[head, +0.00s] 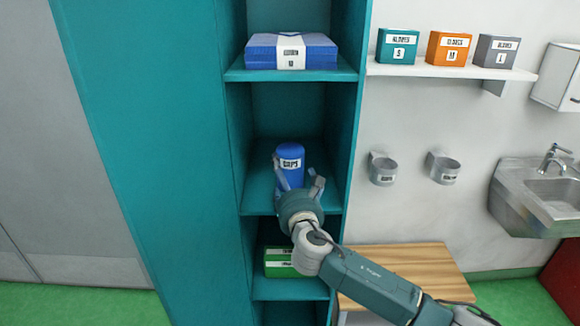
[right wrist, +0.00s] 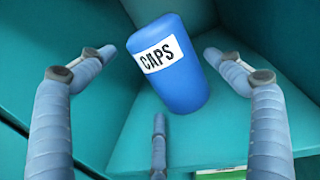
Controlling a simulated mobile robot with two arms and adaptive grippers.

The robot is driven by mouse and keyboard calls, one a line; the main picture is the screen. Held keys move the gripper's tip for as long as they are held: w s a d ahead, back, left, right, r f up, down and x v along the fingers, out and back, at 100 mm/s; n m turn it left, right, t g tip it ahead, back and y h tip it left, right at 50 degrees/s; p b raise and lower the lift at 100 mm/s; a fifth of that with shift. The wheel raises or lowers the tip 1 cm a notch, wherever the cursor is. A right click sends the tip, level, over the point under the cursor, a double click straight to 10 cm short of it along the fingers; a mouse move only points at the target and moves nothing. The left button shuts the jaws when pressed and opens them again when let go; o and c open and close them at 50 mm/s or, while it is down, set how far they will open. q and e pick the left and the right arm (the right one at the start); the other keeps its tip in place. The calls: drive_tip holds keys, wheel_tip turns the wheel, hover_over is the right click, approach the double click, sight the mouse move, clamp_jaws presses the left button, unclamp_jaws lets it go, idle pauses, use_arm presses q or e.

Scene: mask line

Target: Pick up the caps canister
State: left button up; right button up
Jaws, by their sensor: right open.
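The caps canister (head: 291,160) is a blue cylinder with a white label reading CAPS. It stands on the middle shelf (head: 258,196) of the teal cabinet. My right gripper (head: 298,180) is open in front of the canister, with its fingers spread to either side. In the right wrist view the canister (right wrist: 166,62) appears tilted between the spread fingers, with visible gaps at both sides. Its lower front is partly hidden by the gripper in the head view. My left gripper is not in view.
A blue package (head: 262,53) lies on the shelf above, and a green box (head: 279,262) is on the shelf below. The cabinet's side walls stand close around the gripper. A wooden bench (head: 410,265) stands to the right, below wall holders (head: 383,168).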

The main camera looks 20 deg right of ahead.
sight(287, 172)
drive_tip(key=w, duration=0.3)
drive_tip(key=w+p, duration=0.1)
drive_tip(key=w, duration=0.1)
drive_tip(key=shift+d, duration=0.25)
drive_tip(key=shift+w+f, duration=0.15)
drive_tip(key=shift+w, duration=0.05)
drive_tip(key=shift+c, duration=0.5)
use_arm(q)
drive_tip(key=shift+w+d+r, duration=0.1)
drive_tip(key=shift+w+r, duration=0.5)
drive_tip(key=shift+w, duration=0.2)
use_arm(e)
drive_tip(key=c, duration=0.8)
